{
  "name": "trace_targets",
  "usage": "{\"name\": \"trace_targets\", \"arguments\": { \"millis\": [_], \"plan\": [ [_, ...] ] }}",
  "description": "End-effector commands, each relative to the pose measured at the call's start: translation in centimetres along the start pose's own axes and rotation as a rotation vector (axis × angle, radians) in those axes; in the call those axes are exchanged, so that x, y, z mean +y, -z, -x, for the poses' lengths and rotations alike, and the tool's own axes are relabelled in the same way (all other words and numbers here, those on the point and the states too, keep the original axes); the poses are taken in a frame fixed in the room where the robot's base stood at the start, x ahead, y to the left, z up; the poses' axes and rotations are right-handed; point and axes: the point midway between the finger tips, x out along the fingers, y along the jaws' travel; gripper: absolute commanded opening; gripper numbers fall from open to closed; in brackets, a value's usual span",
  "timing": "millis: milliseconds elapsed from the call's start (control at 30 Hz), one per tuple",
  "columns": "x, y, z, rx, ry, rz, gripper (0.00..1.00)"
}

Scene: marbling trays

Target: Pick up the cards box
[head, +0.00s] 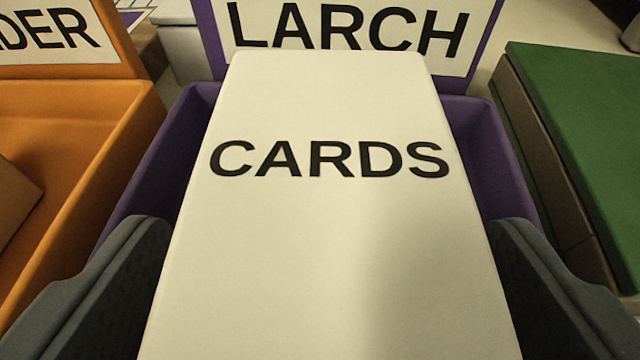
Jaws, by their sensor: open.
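The cards box (325,235) is a large cream-white box with "CARDS" in black on its face. It fills the middle of the head view, and its lower end runs out of the picture. It is in or over a purple tray (492,150) labelled "LARCH"; its underside is hidden. My gripper (328,290) is open, with one dark grey finger on each side of the box. The left finger is close along the box's left side and the right finger close along its right side. I cannot tell whether either touches it.
An orange tray (135,125) with a label ending in "DER" stands on the left, with a brown object (15,200) inside. A green-topped block (585,120) is on the right. The "LARCH" sign (345,25) rises behind the box.

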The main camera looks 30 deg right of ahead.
Motion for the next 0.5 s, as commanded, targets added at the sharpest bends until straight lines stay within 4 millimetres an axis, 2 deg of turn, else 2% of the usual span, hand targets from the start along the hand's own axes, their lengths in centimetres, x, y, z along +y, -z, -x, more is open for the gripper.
{"name": "trace_targets", "arguments": {
  "millis": [133,433,467,500],
  "plan": [
    [0.2,-0.1,-1.4,-0.002,-0.004,0.000,0.85],
    [0.1,0.0,-1.7,0.000,-0.002,0.000,0.85],
    [0.1,0.0,-1.7,0.000,-0.002,0.000,0.82],
    [0.1,0.0,-1.7,0.000,-0.002,0.000,0.71]
  ]
}}
